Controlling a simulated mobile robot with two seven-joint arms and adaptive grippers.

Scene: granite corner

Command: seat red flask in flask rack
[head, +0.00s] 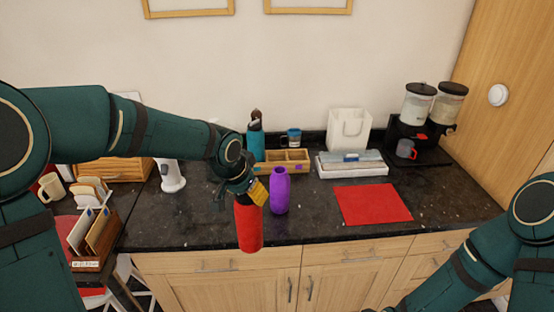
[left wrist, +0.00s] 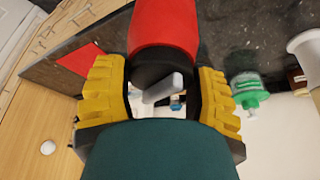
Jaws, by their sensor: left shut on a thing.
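The red flask (head: 249,228) hangs roughly upright from my left gripper (head: 256,192), in front of the counter's front edge in the head view. The gripper's yellow fingers are shut on its upper end. In the left wrist view, the red flask (left wrist: 165,25) shows at the top, with its dark end between the fingers (left wrist: 163,90). The wooden flask rack (head: 268,169) stands at the back of the counter. A teal flask (head: 256,145) stands upright at its left end. A purple flask (head: 279,192) stands on the counter in front of the rack. My right gripper is out of view.
A red mat (head: 372,204) lies on the dark counter (head: 325,222) to the right. A blue mug (head: 292,137) stands behind the rack. A white device (head: 172,177) stands left.

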